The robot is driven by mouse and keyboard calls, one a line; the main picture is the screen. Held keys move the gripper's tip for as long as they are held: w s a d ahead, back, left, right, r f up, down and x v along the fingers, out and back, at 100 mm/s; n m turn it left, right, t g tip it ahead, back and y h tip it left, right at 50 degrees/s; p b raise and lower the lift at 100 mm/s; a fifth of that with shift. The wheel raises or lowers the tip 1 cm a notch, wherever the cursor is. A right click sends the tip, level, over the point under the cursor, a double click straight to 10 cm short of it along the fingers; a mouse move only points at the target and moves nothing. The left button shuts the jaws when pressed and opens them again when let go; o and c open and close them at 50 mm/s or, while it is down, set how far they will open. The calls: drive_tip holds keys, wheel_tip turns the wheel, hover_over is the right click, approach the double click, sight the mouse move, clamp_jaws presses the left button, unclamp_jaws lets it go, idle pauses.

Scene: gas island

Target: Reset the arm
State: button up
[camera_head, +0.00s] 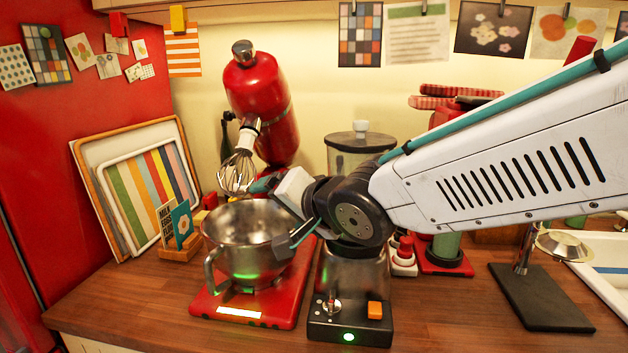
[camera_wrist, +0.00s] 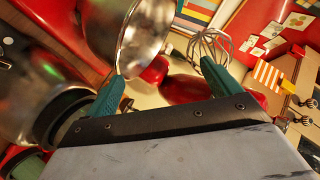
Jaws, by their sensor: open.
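My arm reaches in from the right of the head view over the counter. My gripper (camera_head: 277,214) is at the right rim of a steel mixing bowl (camera_head: 243,254). Its teal fingers are spread apart with nothing seen held between them, and they also show in the wrist view (camera_wrist: 166,86). The bowl, with its handle, stands on the red base of a stand mixer (camera_head: 262,105); its head is tilted up and a wire whisk (camera_head: 238,172) hangs above the bowl. I cannot tell whether a finger touches the rim.
A blender base (camera_head: 350,315) with a green light stands right of the bowl, just below my wrist. A glass jar (camera_head: 355,155) is behind my wrist. Striped trays (camera_head: 150,185) lean at the left. A small metal stand (camera_head: 540,290) is at the right. The front-left counter is clear.

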drive_tip(key=s+d+f+n+g+h, duration=0.1)
drive_tip(key=s+d+f+g+h, duration=0.15)
drive_tip(key=d, duration=0.45)
drive_tip(key=s+d+f+n+g+h, duration=0.1)
drive_tip(key=s+d+f+n+h, duration=0.15)
drive_tip(key=d, duration=0.45)
drive_tip(key=s+d+f+g+h, duration=0.2)
drive_tip(key=s+d+f+h, duration=0.15)
drive_tip(key=d, duration=0.45)
drive_tip(key=s+d+m+g, duration=0.1)
drive_tip(key=s+d+g, duration=0.2)
drive_tip(key=s+d, duration=1)
drive_tip(key=shift+s+d+r, duration=0.2)
drive_tip(key=shift+s, duration=0.85)
drive_tip(key=shift+h, duration=0.25)
